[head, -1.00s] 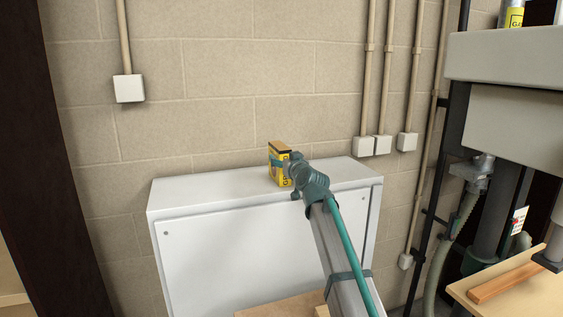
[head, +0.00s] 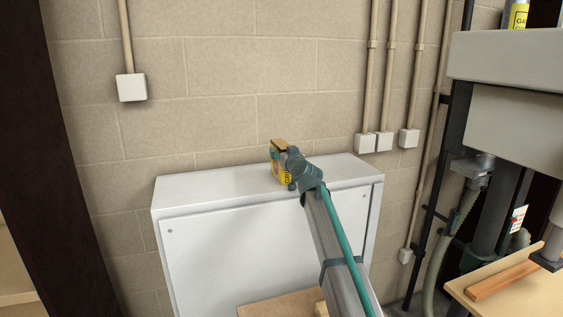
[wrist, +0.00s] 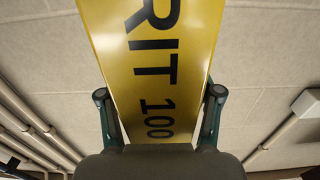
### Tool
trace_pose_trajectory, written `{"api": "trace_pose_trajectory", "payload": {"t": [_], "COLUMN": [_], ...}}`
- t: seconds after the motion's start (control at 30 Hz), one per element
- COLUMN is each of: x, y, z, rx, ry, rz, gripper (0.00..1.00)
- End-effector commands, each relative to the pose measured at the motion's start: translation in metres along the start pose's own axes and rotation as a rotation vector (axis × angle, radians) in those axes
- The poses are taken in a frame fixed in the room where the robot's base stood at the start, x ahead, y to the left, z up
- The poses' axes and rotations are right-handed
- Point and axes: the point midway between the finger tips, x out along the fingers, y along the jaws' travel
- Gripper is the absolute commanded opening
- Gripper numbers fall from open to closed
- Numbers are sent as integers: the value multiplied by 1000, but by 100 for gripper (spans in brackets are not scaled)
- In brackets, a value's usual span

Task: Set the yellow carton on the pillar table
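A wood-topped table (head: 525,285) under a grey column machine is at the lower right, apart from the carton.
The white cabinet (head: 200,187) has free room left of the carton. The block wall (head: 220,70) is close behind. Pipes (head: 368,70) run down it. The grey machine head (head: 510,110) overhangs the wooden table, where a wooden strip (head: 505,278) lies.

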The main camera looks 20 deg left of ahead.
Motion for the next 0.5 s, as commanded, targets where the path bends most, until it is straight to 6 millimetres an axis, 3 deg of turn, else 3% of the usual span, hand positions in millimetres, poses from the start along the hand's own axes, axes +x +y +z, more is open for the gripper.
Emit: {"api": "trace_pose_trajectory", "payload": {"t": [0.07, 0.33, 0.5], "x": [0, 0, 0], "y": [0, 0, 0], "z": [0, 0, -1], "rx": [0, 0, 0], "ry": [0, 0, 1], "rz": [0, 0, 1], "gripper": [45, 0, 0]}}
